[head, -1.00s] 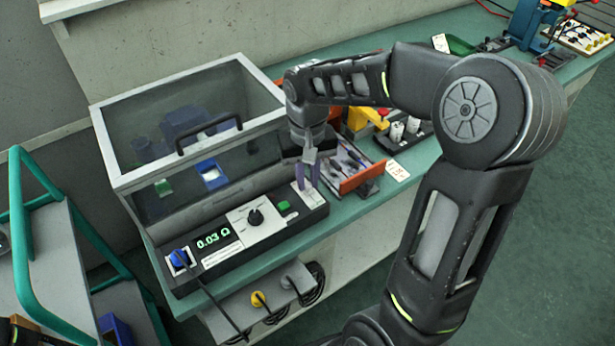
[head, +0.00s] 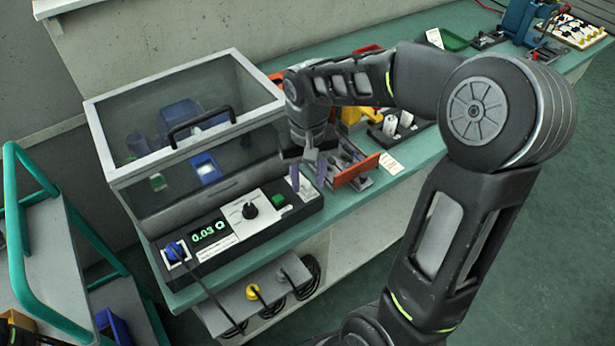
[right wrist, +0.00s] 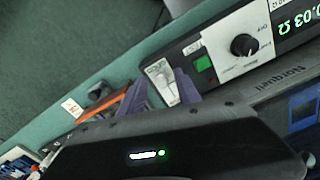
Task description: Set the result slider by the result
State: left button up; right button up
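The tester panel (head: 230,228) lies in front of the clear-lidded box, and its green display (head: 210,234) reads 0.03 Ω. The result slider's pale plate (head: 305,189) is at the panel's right end, beside a green button (head: 279,199). It also shows in the right wrist view (right wrist: 162,78). My right gripper (head: 309,174) is over this plate, pointing down, with its purple fingers apart and nothing seen between them. In the right wrist view the fingers (right wrist: 163,92) flank the plate's near end. The slider's knob and its setting cannot be made out.
The box (head: 190,130) with a black handle stands behind the panel. An orange-edged tray (head: 356,171) is close right of the gripper. A black dial (head: 250,210) and a blue plug (head: 175,252) with a cable are on the panel. A green-railed cart (head: 40,240) stands at left.

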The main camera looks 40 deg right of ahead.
aim_at(308, 184)
jog(key=shift+r, duration=0.1)
notch_tip(308, 184, up, 8)
jog(key=shift+f, duration=0.15)
dwell(0.5)
